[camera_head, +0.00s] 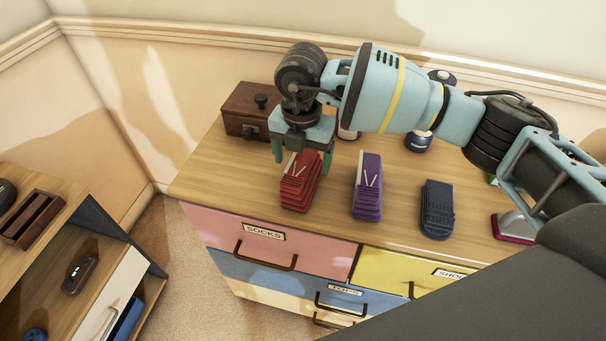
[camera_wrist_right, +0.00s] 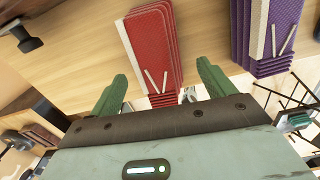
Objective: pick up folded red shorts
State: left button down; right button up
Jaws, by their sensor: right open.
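The folded red shorts (camera_head: 301,184) lie on the dresser top as a neat stack with a pale drawstring. My right gripper (camera_head: 303,160) is at the far end of the red shorts, fingers pointing down. Its green fingers are apart, one to each side of the stack's end, with nothing held. In the right wrist view the red shorts (camera_wrist_right: 154,45) lie ahead, between the lines of the two open fingers (camera_wrist_right: 160,85). I cannot tell whether the fingers touch the cloth. My left gripper is not in view.
Folded purple shorts (camera_head: 368,188) lie close to the right of the red ones, then a dark blue folded garment (camera_head: 437,209). A brown wooden box (camera_head: 249,108) stands at the back left. The dresser's front left top is clear (camera_head: 225,185).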

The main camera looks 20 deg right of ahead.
aim_at(303, 165)
jog(key=shift+d+f, duration=0.15)
jog(key=shift+f, duration=2.45)
jog(key=c, duration=1.1)
jog(key=shift+r, duration=0.15)
jog(key=shift+c, duration=0.2)
jog(key=shift+r, duration=0.55)
notch_tip(303, 165, up, 2)
jog(key=shift+r, duration=0.25)
jog(key=s+a+r, duration=0.1)
jog(key=s+a, duration=0.2)
jog(key=s, duration=1.2)
jog(key=shift+s, duration=0.35)
